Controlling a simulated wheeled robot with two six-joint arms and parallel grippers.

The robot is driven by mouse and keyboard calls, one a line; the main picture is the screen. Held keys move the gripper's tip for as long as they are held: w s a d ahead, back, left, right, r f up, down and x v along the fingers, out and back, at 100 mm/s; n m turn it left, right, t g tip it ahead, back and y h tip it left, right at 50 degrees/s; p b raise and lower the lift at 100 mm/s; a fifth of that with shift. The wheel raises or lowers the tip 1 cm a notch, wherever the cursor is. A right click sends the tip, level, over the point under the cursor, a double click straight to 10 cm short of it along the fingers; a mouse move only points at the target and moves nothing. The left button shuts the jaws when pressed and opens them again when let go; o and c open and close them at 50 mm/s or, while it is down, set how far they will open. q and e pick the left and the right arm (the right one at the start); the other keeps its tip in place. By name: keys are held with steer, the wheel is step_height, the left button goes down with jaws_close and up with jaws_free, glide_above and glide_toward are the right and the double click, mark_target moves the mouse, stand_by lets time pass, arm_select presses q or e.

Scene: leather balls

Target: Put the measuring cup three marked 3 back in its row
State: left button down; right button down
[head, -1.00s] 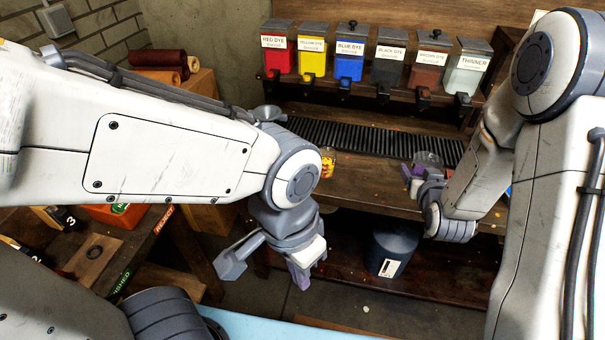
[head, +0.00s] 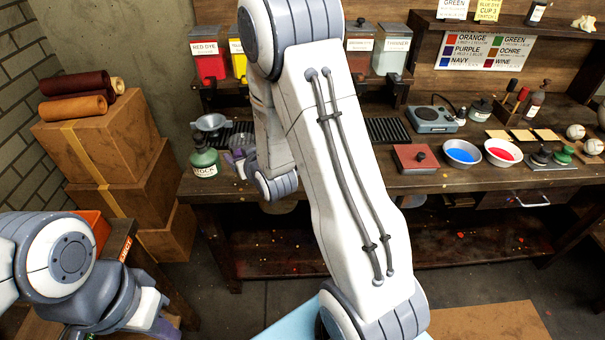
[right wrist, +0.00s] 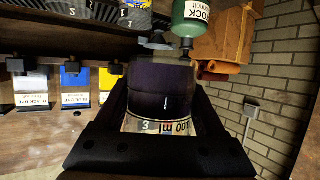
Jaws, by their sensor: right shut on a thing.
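The measuring cup (right wrist: 160,76), clear with dark purple inside, shows a 3 and a 100 ml mark on its band in the right wrist view. My right gripper (right wrist: 160,104) is shut on it, a finger on each side. In the head view my right arm covers much of the middle, and only a purple bit of my right gripper (head: 238,160) shows beside the green bottle. White digits stand on a dark ribbed strip (right wrist: 75,18) in the right wrist view. My left gripper (head: 152,325) is low at the bottom left, partly cut off, its opening unclear.
A green stock bottle (head: 204,160) stands close to my right gripper at the bench's left end. Dye boxes (head: 208,62) line the shelf above. Cartons (head: 100,140) are at left.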

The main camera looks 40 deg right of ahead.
steer(key=s+d+f+m+g+h+b, duration=0.15)
steer(key=d+b, duration=0.25)
steer(key=d, duration=0.7)
steer(key=s+d+f+m+h+b, duration=0.1)
steer(key=s+d+m+h+b, duration=0.2)
steer(key=d, duration=0.9)
steer(key=d+f+m+g+h+b, duration=0.15)
steer(key=d+b, duration=0.35)
steer(key=d, duration=0.6)
steer(key=shift+t, duration=0.5)
steer(key=w+a+f, duration=0.2)
steer(key=a, duration=0.1)
steer(key=w+a+f, duration=0.2)
steer(key=a+f, duration=0.1)
steer(key=w+a+f+p, duration=0.1)
steer(key=w+a+f, duration=0.1)
steer(key=w, duration=0.1)
steer(key=shift+a+f, duration=0.15)
steer(key=shift+a, duration=0.25)
step_height(320, 180, down, 4)
steer(key=shift+r, duration=0.1)
